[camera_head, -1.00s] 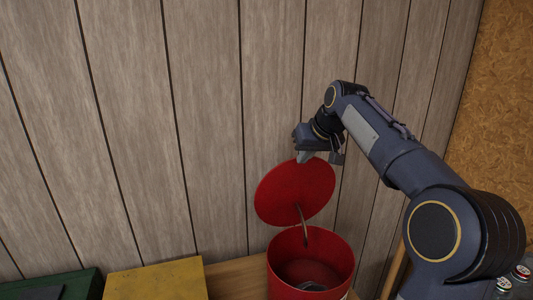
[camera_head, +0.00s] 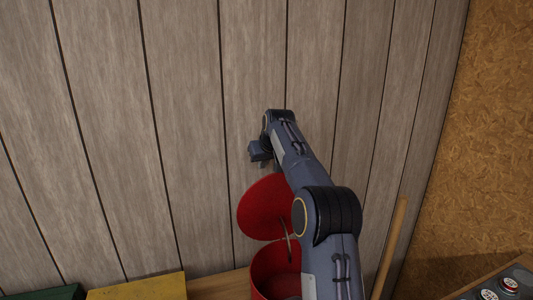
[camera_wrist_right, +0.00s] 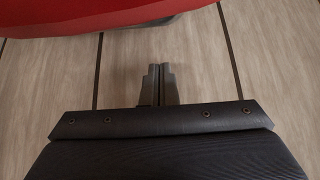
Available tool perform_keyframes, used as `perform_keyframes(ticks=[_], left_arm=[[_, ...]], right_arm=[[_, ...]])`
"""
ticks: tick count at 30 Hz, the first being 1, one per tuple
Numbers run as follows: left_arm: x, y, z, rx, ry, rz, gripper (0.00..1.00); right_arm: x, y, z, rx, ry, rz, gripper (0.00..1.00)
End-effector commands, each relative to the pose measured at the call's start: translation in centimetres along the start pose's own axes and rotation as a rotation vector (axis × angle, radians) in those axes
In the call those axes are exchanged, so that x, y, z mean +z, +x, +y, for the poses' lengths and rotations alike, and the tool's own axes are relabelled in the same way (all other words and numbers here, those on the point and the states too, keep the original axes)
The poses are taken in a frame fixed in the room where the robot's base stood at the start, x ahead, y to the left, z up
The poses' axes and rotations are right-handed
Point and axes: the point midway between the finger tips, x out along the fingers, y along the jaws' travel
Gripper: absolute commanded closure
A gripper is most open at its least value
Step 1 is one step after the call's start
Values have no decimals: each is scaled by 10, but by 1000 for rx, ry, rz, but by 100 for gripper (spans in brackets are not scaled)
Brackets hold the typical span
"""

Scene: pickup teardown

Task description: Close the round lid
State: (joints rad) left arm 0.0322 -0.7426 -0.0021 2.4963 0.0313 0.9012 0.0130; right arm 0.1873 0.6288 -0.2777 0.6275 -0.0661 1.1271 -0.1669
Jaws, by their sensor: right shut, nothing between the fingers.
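The round red lid (camera_head: 264,208) stands raised and tilted above the red bin (camera_head: 272,268), joined to it by a thin rod (camera_head: 288,245). The bin's mouth is open, and my right arm hides its right side. My right gripper (camera_head: 266,163) is just above the lid's top edge, near the wall. In the right wrist view its fingers (camera_wrist_right: 158,84) are together and empty, with the red lid (camera_wrist_right: 100,15) across the top of the picture, apart from the fingertips. My left gripper is not in view.
A wooden plank wall (camera_head: 190,120) stands behind the bin. A yellow box (camera_head: 140,288) and a green box (camera_head: 45,293) are at lower left. A wooden stick (camera_head: 392,245) leans right of my arm. Cans (camera_head: 510,285) sit at lower right.

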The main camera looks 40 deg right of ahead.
Motion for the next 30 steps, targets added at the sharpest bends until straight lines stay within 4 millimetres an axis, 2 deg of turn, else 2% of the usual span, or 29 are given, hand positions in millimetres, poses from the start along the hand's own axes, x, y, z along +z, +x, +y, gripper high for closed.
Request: perform_keyframes(ticks=[6,12,25,30], left_arm=[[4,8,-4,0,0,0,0],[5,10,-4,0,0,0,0],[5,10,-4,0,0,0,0],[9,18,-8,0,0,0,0]], right_arm=[[23,-7,0,-2,1,1,100],[36,-12,0,0,1,1,100],[38,-13,0,0,1,1,100],[41,-13,0,-1,1,19,100]])
